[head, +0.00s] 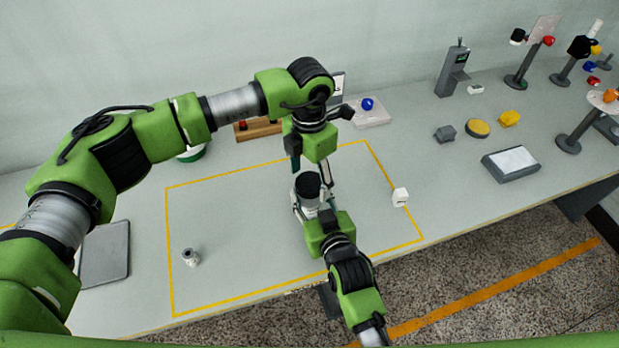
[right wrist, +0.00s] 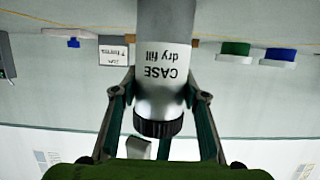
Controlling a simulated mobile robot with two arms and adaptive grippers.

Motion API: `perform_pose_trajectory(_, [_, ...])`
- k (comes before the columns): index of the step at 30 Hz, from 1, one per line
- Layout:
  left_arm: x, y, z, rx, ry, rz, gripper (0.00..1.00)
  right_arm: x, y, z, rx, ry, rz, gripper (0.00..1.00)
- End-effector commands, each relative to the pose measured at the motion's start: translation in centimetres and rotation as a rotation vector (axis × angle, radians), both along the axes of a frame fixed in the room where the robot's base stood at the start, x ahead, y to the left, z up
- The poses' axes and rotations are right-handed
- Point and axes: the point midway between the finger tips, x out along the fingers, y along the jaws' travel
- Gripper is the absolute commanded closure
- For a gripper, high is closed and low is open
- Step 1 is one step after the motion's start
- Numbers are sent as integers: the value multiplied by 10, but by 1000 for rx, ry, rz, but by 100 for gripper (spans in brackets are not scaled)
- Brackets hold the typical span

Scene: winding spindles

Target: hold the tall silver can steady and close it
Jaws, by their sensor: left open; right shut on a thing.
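The tall silver can (head: 311,207) stands inside the yellow outline on the table, with a black cap (head: 307,185) on its top. In the right wrist view, which is upside down, the can (right wrist: 160,100) has a white label reading "CASE dry fill" and the ridged black cap (right wrist: 158,128) sits at its end. My right gripper (head: 312,212) is shut on the can's body from the front.
A small grey can (head: 191,257) stands at the left inside the outline, and a white cube (head: 400,196) near the right line. A grey tray (head: 105,253) lies at the far left. Several stands and coloured parts fill the right back. The outline's left half is mostly clear.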

Motion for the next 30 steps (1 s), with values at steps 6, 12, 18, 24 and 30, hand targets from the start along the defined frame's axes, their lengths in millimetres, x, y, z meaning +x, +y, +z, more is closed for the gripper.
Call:
perform_pose_trajectory(6, [1,0,43,-3,-5,0,36,0,0,0,0,1,0,100])
perform_pose_trajectory(12, [1,0,84,-2,-4,-1,36,0,0,0,0,1,0,100])
perform_pose_trajectory(18, [0,0,108,-1,-1,-1,36,0,0,0,0,1,0,100])
perform_pose_trajectory(24, [0,0,113,0,0,0,36,0,0,0,0,1,0,100])
perform_pose_trajectory(30, [0,0,113,0,0,0,36,0,0,0,0,1,0,52])
